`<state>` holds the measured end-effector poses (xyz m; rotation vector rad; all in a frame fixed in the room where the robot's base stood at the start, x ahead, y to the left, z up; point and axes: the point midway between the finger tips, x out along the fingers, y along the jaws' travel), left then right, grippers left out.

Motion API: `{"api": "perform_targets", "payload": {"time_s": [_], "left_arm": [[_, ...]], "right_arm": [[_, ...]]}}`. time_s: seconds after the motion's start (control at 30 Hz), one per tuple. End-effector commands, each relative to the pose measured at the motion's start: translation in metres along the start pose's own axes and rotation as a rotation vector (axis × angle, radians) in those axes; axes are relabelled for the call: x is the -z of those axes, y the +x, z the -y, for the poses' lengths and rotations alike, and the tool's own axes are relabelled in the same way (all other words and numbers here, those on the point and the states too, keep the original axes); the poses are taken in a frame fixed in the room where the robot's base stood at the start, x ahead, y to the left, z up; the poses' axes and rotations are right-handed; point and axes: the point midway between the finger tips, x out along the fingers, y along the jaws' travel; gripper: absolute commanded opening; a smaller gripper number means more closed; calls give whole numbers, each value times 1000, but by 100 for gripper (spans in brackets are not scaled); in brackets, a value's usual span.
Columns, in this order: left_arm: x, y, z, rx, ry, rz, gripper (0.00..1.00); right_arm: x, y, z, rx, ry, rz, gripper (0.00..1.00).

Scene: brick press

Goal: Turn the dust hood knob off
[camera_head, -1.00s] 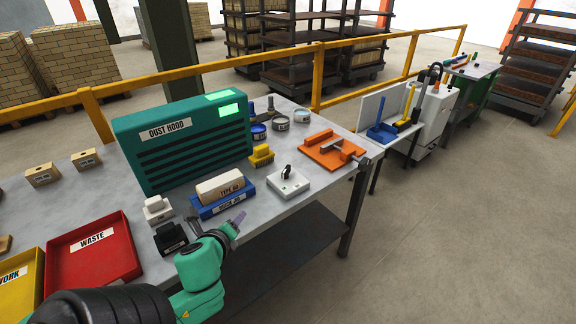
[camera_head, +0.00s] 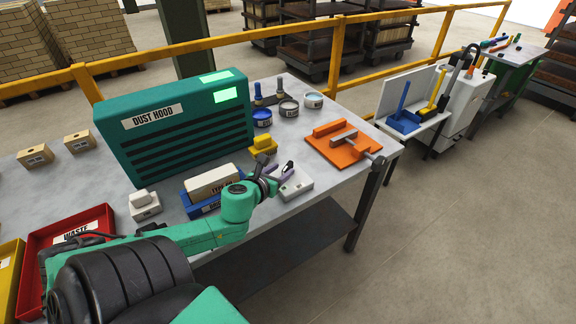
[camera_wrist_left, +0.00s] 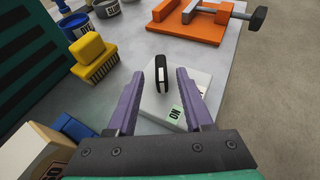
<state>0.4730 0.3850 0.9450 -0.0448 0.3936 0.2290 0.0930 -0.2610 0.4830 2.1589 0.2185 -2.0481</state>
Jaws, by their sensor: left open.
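The dust hood (camera_head: 175,125) is a large green slatted box with a lit green panel, standing on the bench. Its knob box (camera_head: 298,186) is a small white block on the bench. In the left wrist view the black knob (camera_wrist_left: 161,68) with a white stripe stands on the white box (camera_wrist_left: 195,82), and a green "ON" label (camera_wrist_left: 175,114) shows near my right-hand finger. My left gripper (camera_head: 279,171) is over the box, partly hiding it. Its purple fingers (camera_wrist_left: 160,82) are open, one on each side of the knob, with visible gaps. My right gripper is not in view.
An orange clamp fixture (camera_head: 333,150) lies right of the box. A yellow brush (camera_head: 263,147), several cans (camera_head: 289,108) and a pale brick (camera_head: 212,180) in a blue holder are close by. A red waste tray (camera_head: 90,220) is at left.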

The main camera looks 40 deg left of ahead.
Motion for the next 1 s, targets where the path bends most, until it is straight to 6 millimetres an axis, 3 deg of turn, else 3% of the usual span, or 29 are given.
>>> {"api": "perform_targets", "payload": {"time_s": [0.1, 0.2, 0.33, 0.6, 0.73, 1.0], "left_arm": [[-1, 23, 0, 0, -1, 4, 51], [0, 37, 0, -1, -4, 1, 51], [0, 48, 0, 0, -2, 0, 51], [1, 49, 1, 1, -2, -1, 51], [1, 49, 1, 1, -2, -1, 2], [0, 49, 1, -4, -5, -1, 0]], "right_arm": [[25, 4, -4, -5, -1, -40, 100], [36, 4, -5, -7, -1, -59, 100], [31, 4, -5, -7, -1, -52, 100], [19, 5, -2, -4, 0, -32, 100], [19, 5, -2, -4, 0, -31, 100], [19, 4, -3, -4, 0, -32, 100]]}}
